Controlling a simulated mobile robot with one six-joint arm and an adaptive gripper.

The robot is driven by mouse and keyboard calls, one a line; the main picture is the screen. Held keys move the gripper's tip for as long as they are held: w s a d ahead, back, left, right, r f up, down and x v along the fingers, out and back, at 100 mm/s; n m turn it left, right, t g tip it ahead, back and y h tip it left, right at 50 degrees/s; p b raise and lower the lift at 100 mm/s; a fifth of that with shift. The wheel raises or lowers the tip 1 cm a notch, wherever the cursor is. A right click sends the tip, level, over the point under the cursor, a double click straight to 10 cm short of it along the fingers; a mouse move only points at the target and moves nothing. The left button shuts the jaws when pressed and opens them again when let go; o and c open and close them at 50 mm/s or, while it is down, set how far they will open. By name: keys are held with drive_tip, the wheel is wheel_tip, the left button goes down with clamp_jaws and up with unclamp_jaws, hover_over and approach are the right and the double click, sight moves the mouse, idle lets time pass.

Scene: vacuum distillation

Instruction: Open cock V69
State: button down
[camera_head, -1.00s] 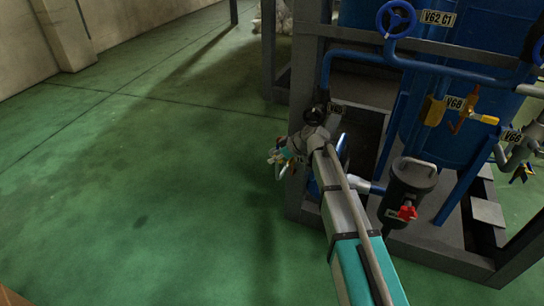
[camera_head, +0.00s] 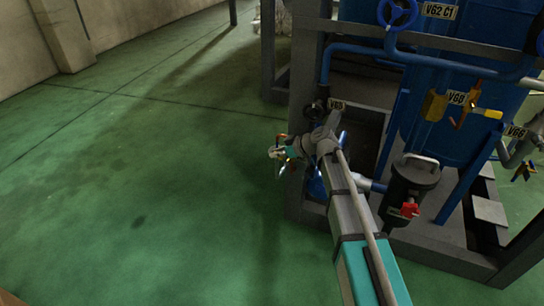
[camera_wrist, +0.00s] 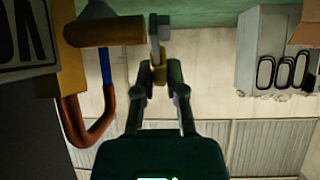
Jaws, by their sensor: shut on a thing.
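My gripper (camera_wrist: 160,75) is closed in the wrist view, its fingertips meeting on a small yellow and grey piece, the cock's handle (camera_wrist: 158,30). A thick brownish-orange cylinder (camera_wrist: 105,32) of the valve runs in from the left and ends beside the grey part of the handle. A label plate (camera_wrist: 28,35) shows upside down at the left edge, partly cut off. My arm hides much of that valve.
A dark post (camera_head: 305,70) stands close to my wrist. A black pot with a red knob (camera_head: 409,209) stands right of my arm, near blue tank legs. Cocks V68 (camera_head: 456,97) and V66 (camera_head: 515,131) are further right. The green floor (camera_head: 130,200) at the left is clear.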

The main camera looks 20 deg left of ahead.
drive_tip(key=shift+w+d+r+y+b, duration=0.1)
drive_tip(key=shift+d+y+b, duration=0.2)
drive_tip(key=shift+y+b, duration=0.55)
drive_tip(key=shift+r+y, duration=0.25)
drive_tip(key=shift+r, duration=0.05)
drive_tip(key=c, duration=0.7)
unclamp_jaws()
